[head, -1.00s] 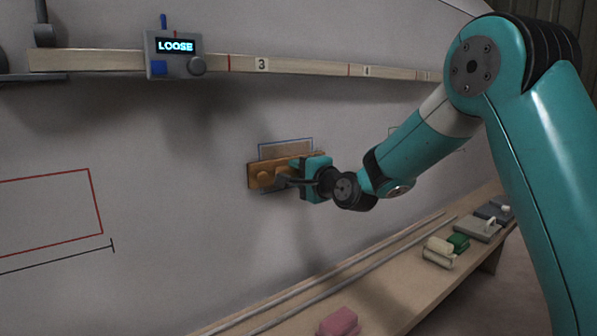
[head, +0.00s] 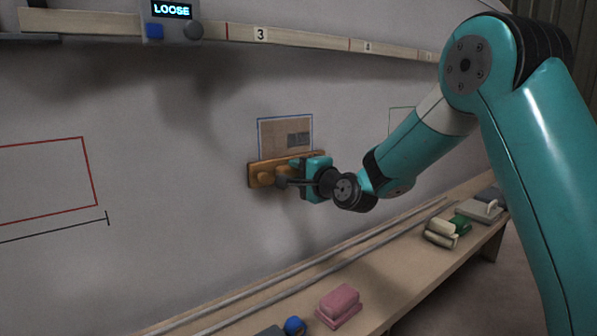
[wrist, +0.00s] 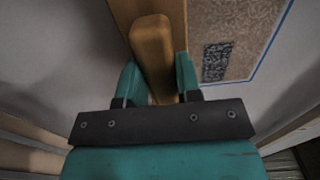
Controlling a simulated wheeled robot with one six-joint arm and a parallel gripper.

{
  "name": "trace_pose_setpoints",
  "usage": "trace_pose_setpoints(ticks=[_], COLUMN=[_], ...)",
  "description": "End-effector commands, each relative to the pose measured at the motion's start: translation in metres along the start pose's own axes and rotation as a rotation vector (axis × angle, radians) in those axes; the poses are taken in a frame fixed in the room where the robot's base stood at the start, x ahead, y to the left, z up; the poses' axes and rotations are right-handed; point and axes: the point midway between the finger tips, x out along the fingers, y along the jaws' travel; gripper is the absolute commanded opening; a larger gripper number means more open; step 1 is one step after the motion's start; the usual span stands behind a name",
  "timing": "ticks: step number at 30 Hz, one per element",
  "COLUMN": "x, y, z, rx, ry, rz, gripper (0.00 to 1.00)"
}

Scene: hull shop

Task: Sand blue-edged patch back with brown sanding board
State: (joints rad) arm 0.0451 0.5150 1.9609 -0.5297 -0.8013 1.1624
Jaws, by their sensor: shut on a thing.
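The brown sanding board (head: 262,174) is held by my gripper (head: 296,174) at the wall, along the lower edge of the blue-edged patch. The blue-edged patch (head: 272,136) is tan, with a darker grey rectangle at its lower right. In the wrist view, my gripper's fingers (wrist: 158,85) are on both sides of the board's raised handle (wrist: 152,50). The patch (wrist: 235,30) lies to the right of the board there, with a mottled dark area. The board's face against the wall is hidden, so contact cannot be told.
A rail with numbers (head: 300,38) runs above, carrying a grey box (head: 172,22) whose display reads LOOSE. A red outline (head: 90,170) is at left. The bench (head: 385,278) below holds a pink block (head: 339,303), a green-and-cream item (head: 443,230) and rods.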

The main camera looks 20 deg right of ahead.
Motion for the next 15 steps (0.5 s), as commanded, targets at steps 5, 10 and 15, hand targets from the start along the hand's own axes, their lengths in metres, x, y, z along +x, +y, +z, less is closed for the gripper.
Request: trace_pose_setpoints(ticks=[5,10,15], x=[0.001,0.002,0.002], y=[-0.022,-0.034,-0.038], z=[0.0,0.0,0.0], rx=[-0.001,-0.001,-0.002], ry=[0.0,0.0,0.0], rz=[-0.004,-0.005,-0.007], gripper=[0.11,0.11,0.11])
